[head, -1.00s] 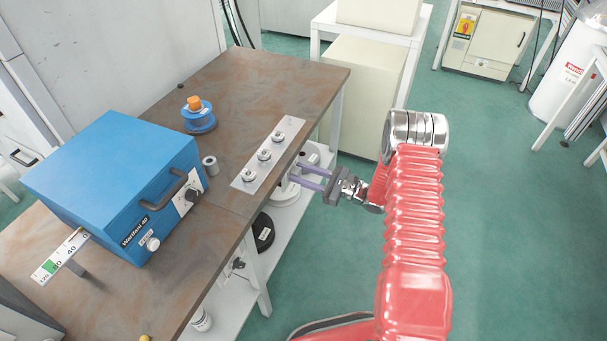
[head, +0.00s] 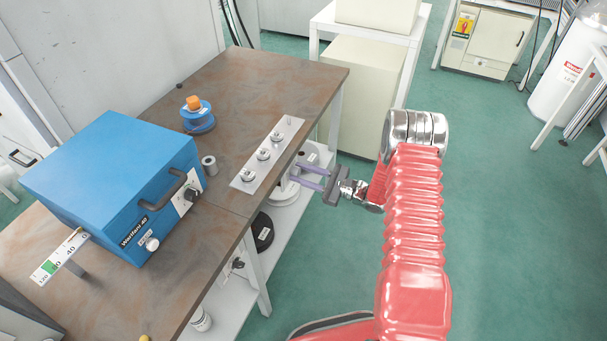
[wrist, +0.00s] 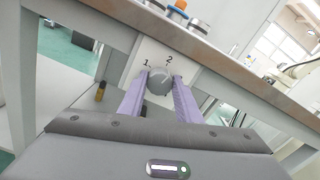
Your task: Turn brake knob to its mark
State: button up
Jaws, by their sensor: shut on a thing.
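The round grey brake knob (wrist: 160,84) sits on a pale plate (wrist: 151,56) under the bench edge in the wrist view. The plate carries a mark 1 at the upper left of the knob and a mark 2 (wrist: 169,59) above it. A thin light line on the knob points up and slightly right, towards mark 2; I cannot tell whether it lines up exactly. My gripper (wrist: 162,77) is shut on the knob, with one purple finger on each side. In the head view, my gripper (head: 299,175) reaches in beneath the bench edge and the knob is hidden.
The brown bench top (head: 215,235) overhangs the knob. A lower shelf (head: 228,308) holds round items. Green floor is open on the right.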

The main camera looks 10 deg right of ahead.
jog(key=n, duration=0.4)
jog(key=shift+s+a+f, duration=0.1)
jog(key=shift+a, duration=0.2)
jog(key=n, duration=1.1)
jog(key=shift+s+a+f, duration=0.1)
jog(key=shift+s+f, duration=0.05)
jog(key=shift+f, duration=0.1)
jog(key=n, duration=0.4)
jog(key=shift+d+f+n, duration=0.1)
jog(key=shift+n, duration=2.7)
jog(key=shift+d+f+n, duration=0.1)
jog(key=shift+n, duration=2.7)
